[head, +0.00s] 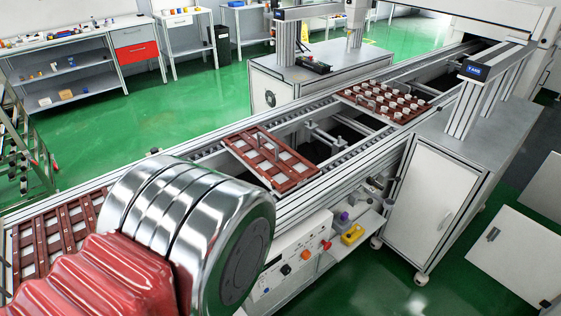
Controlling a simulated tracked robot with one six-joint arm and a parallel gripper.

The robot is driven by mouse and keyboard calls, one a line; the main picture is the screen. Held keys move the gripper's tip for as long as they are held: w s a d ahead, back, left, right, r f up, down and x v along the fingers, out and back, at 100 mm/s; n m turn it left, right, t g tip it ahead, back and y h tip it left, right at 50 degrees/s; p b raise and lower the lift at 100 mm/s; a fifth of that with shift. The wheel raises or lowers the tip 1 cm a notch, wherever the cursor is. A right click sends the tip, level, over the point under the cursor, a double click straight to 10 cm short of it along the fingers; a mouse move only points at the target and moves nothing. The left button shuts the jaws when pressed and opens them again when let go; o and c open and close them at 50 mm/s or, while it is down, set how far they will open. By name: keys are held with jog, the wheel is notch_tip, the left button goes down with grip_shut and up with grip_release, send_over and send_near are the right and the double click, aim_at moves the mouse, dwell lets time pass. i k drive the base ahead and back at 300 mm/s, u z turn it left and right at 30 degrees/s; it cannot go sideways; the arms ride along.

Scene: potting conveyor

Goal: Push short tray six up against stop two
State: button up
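A brown-red tray (303,180) with pale rectangular openings lies on the conveyor in the middle of the head view. Small upright pieces stand at its middle. A second brown-red tray (368,109) sits farther up the conveyor and carries several small white pieces. More brown-red trays (38,223) lie close together at the lower left, partly hidden by my arm. No number is readable on any tray, so I cannot tell which is short tray six. I cannot identify stop two. My gripper is not in view; only a chrome and red part of my arm shows in front.
The conveyor rails (345,178) run from lower left to upper right, with open gaps between the trays. Metal cross-pieces (322,136) lie between the middle and far trays. A control panel (290,262) is at the front side. A grey cabinet (425,195) stands at right.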

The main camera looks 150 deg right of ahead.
aim_at(283, 170)
jog(key=z, duration=5.3)
